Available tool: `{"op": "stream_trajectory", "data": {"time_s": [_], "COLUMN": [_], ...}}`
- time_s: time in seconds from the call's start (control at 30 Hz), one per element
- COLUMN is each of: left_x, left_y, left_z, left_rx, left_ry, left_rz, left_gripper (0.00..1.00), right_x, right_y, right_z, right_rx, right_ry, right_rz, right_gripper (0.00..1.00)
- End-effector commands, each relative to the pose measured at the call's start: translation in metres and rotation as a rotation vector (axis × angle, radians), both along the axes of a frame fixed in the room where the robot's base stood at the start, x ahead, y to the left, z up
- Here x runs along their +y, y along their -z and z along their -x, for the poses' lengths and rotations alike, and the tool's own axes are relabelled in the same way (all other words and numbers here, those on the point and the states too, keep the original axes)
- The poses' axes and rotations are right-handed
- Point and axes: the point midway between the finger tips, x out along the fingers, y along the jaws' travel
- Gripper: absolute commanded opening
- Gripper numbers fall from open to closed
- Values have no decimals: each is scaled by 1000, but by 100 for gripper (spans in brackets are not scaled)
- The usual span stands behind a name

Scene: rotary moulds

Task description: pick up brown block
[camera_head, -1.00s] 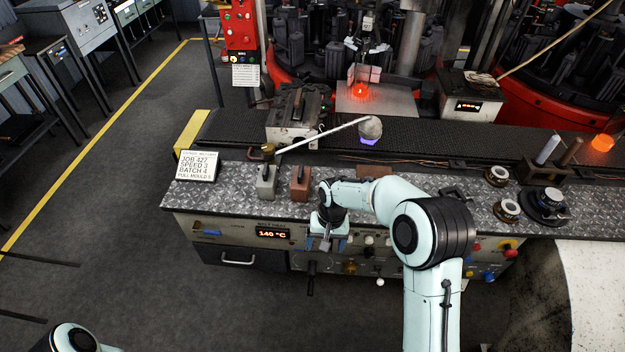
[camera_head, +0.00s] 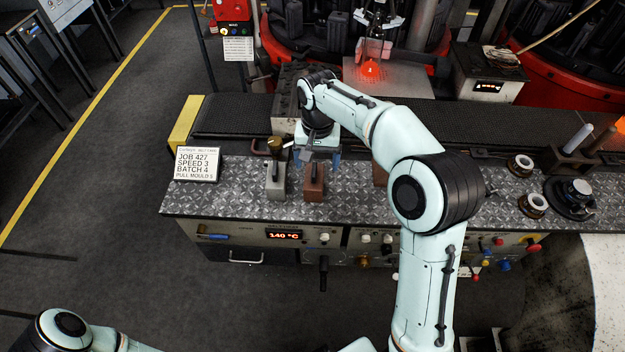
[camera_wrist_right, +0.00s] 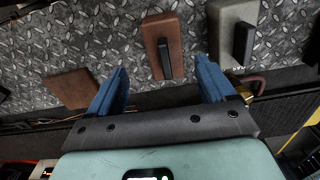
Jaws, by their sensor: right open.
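The brown block (camera_head: 314,188), with a black handle on top, stands on the patterned metal counter (camera_head: 230,185). In the right wrist view the brown block (camera_wrist_right: 178,40) lies just beyond the fingertips, roughly between their lines. My right gripper (camera_head: 317,160) is open with blue fingers, just behind the block in the head view. The right wrist view shows nothing between the fingers (camera_wrist_right: 162,75). I cannot tell its exact height above the counter. Part of my left arm shows at the bottom left; its gripper is out of view.
A grey block (camera_head: 276,184) with a black handle stands close left of the brown one. A flat brown piece (camera_wrist_right: 78,88) lies to the other side, partly hidden by my arm in the head view. A job sign (camera_head: 197,163) stands left. A dark belt (camera_head: 235,115) runs behind.

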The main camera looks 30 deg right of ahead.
Motion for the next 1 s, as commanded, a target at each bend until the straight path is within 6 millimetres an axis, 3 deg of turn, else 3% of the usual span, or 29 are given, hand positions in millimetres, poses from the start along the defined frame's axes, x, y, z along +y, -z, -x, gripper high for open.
{"op": "stream_trajectory", "data": {"time_s": [0.1,0.37,0.63,0.97,1.0], "left_x": [0,0,0,0,0], "left_y": [5,7,9,9,9], "left_z": [4,5,6,6,6], "left_rx": [5,6,7,7,7], "left_ry": [0,0,0,0,0], "left_rz": [-1,0,0,0,0], "left_gripper": [38,38,38,38,38], "right_x": [0,1,5,5,5], "right_y": [23,42,81,88,88], "right_z": [1,-1,-4,-4,-4], "right_rx": [5,1,2,-1,-1], "right_ry": [0,-1,-1,-1,-1], "right_rz": [0,-1,0,0,-1], "right_gripper": [83,83,83,83,73]}}
